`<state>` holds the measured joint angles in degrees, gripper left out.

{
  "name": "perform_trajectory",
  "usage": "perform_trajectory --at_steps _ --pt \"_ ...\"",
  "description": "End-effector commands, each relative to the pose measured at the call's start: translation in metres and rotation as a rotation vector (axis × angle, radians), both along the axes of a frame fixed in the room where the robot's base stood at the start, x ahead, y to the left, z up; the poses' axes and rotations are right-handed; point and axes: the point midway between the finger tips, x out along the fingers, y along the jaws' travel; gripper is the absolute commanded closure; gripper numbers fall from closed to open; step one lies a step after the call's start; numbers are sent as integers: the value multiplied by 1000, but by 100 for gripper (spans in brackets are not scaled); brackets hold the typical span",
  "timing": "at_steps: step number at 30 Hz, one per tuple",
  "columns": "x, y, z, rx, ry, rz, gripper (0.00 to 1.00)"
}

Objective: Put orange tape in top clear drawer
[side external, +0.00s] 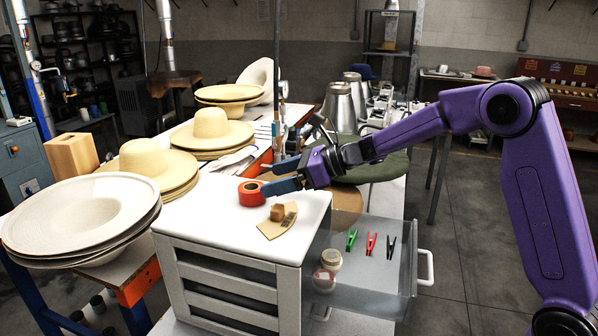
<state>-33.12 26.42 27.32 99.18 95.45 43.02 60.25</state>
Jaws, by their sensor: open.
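The orange tape roll (252,194) lies on the white top of a small drawer cabinet (215,215), near its back edge. My gripper (268,178) reaches in from the right with its blue fingers spread apart. The nearer fingertip is right beside or touching the tape; I cannot tell which. The tape is not clasped. The top clear drawer (385,292) is pulled out to the right of the cabinet. In it are green, red and black clips (371,244) and small round jars (328,268).
A tan piece with a small brown block (278,214) lies on the cabinet top in front of the tape. Stacked straw hats (150,165) stand to the left. A dark green hat (375,168) and metal canisters (340,105) are behind my gripper.

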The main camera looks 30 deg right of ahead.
Motion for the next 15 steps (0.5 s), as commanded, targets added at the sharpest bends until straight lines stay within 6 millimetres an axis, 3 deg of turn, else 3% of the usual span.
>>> perform_trajectory --at_steps 6,15 --pt "-18 -26 14 0 -1 -2 8" --pt "-27 -37 19 1 1 0 7"
